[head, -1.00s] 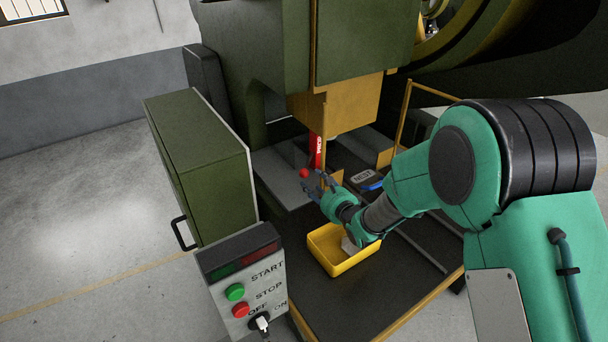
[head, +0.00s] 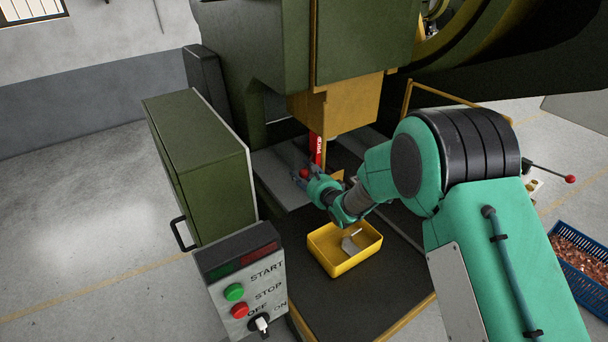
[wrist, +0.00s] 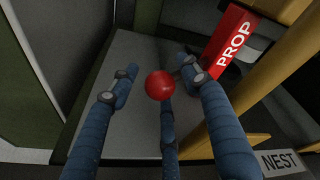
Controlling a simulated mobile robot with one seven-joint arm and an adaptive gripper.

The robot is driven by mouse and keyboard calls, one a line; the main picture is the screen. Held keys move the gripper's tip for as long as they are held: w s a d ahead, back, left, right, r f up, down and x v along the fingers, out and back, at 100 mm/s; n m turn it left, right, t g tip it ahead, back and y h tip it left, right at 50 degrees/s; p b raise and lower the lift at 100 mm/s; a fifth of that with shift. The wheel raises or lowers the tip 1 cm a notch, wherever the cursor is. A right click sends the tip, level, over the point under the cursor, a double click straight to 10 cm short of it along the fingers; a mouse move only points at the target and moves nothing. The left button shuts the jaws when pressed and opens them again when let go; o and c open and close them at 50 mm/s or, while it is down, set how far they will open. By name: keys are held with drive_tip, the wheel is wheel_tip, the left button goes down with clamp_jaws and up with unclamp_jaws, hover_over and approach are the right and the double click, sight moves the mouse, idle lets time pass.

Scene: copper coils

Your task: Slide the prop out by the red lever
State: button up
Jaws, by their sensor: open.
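The red prop (head: 316,148), lettered PROP, stands upright under the yellow ram of the press; it also shows at the upper right of the wrist view (wrist: 231,42). A red ball (head: 304,173), which looks like the lever's knob, sits low beside the prop. In the wrist view the ball (wrist: 160,85) lies between my spread fingers, near their tips. My gripper (head: 308,181) is open around the ball; I cannot tell whether any finger touches it. The lever's shaft is mostly hidden behind the ball and a finger.
A yellow tray (head: 374,246) with a grey piece in it stands on the dark table below my wrist. A control box (head: 243,290) is at front left, a green cabinet (head: 215,200) behind it. A NEST label (wrist: 282,161) and yellow posts (wrist: 262,92) lie right of my fingers.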

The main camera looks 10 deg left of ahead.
drive_tip(key=shift+c, duration=0.5)
clamp_jaws()
drive_tip(key=shift+s+a+f, duration=0.1)
drive_tip(key=shift+s+a, duration=1.8)
drive_tip(key=shift+s, duration=0.05)
drive_tip(key=shift+o, duration=0.5)
unclamp_jaws()
drive_tip(key=shift+s+a, duration=0.1)
drive_tip(key=shift+s+d+r, duration=0.3)
drive_tip(key=shift+s+d, duration=0.2)
drive_tip(key=shift+d, duration=0.1)
drive_tip(key=v, duration=1)
drive_tip(key=shift+s, duration=0.15)
